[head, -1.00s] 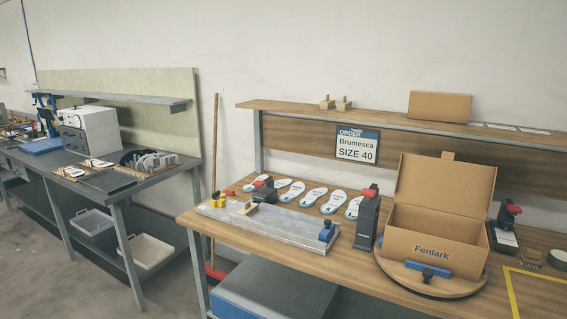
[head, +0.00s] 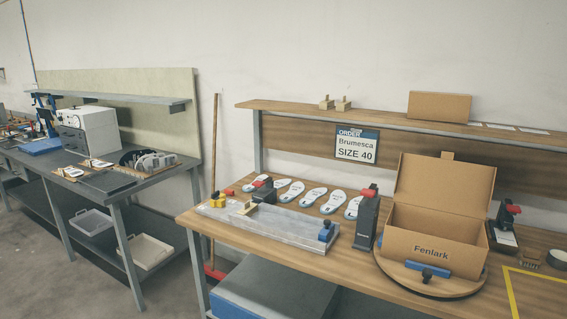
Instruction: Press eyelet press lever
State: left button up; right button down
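A tall dark press-like device (head: 366,222) with a red lever top (head: 370,191) stands upright on the wooden bench, just left of the cardboard box. A smaller dark device (head: 503,230) with a red top (head: 513,209) stands right of the box. A low black piece (head: 264,194) with a red part (head: 261,181) sits behind the grey plate at the left. I cannot tell for certain which of these is the eyelet press. Neither of my grippers is in view.
An open cardboard box (head: 436,243) marked "Fenlark" sits on a round wooden turntable (head: 436,286). A grey plate (head: 275,231) with fixtures lies left, with several insoles (head: 314,198) behind it. A second, dark table (head: 150,184) stands at the left, across a floor gap.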

aim_at(513, 210)
jog(key=i+l, duration=0.5)
jog(key=i, duration=0.25)
jog(key=z, duration=1.55)
